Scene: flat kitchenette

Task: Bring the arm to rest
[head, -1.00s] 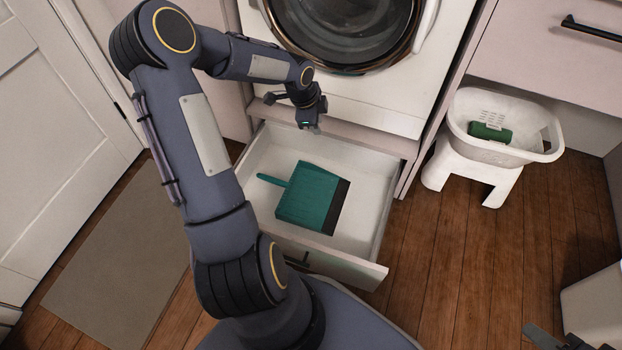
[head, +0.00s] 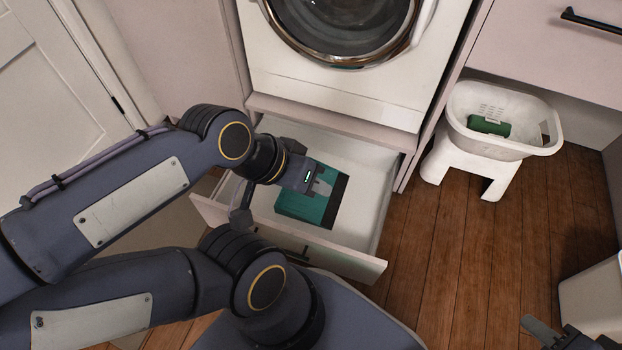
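My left arm comes in from the left and folds over the open drawer. My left gripper (head: 325,183) is above the teal dustpan (head: 306,207), which lies in the drawer (head: 368,182). The gripper and wrist hide the dustpan's handle and part of its pan. I cannot tell whether the fingers touch the dustpan or how far apart they are. My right gripper (head: 548,334) shows only partly at the bottom right corner, away from the drawer; its opening is unclear.
A washing machine (head: 300,95) stands above the drawer. To the right, a white basket (head: 486,145) with a green item (head: 488,126) sits on a white stool (head: 462,172). A pale bin (head: 596,303) is at the lower right. The wooden floor (head: 437,250) between is clear.

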